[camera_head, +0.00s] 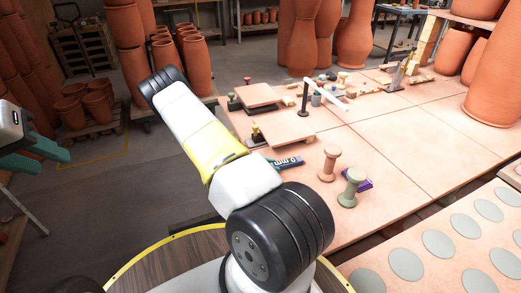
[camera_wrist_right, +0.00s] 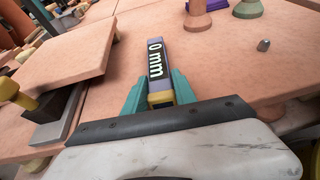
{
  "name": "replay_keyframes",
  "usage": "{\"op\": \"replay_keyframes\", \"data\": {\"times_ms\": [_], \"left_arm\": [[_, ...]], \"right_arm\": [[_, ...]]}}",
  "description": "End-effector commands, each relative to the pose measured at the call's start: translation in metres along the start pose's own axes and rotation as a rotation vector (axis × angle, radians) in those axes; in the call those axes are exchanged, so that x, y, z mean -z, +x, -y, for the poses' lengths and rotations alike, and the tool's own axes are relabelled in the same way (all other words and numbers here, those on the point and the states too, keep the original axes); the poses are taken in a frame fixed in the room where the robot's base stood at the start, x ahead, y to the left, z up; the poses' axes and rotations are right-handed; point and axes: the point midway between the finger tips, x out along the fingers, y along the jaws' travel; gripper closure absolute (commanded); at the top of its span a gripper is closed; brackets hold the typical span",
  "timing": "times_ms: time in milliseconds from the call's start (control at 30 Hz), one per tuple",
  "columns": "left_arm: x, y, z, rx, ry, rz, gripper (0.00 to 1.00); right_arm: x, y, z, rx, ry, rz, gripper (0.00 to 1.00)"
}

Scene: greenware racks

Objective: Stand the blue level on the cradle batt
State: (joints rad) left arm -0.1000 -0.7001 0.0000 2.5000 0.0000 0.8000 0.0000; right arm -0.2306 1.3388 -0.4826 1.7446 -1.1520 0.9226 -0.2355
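The level (camera_head: 287,162), a dark bar marked "0 mm", shows past my right arm in the head view. In the right wrist view the level (camera_wrist_right: 156,62) lies lengthwise between the teal fingers of my right gripper (camera_wrist_right: 160,95), which press against both sides near its yellow end. In the head view my right arm hides most of this gripper. A square clay-coloured batt (camera_head: 285,130) is raised beyond the level; it also shows at left in the wrist view (camera_wrist_right: 70,55). I cannot tell whether it is the cradle batt. My left gripper (camera_head: 42,152) is open and empty at the left edge.
A second batt (camera_head: 258,96) and a post with a white bar (camera_head: 305,98) are farther back. The table's right middle is clear.

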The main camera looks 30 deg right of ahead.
Motion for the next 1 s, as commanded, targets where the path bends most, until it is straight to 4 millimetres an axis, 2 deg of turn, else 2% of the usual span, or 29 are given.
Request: {"op": "replay_keyframes", "data": {"times_ms": [567, 1000], "left_arm": [[0.0, 0.0, 0.0, 0.0, 0.0, 0.0, 0.64], [0.0, 0.0, 0.0, 0.0, 0.0, 0.0, 0.64]], "right_arm": [[-0.002, -0.001, 0.0, 0.0, 0.001, 0.001, 1.0], [-0.033, -0.014, -0.001, -0.001, 0.001, 0.001, 1.0]]}}
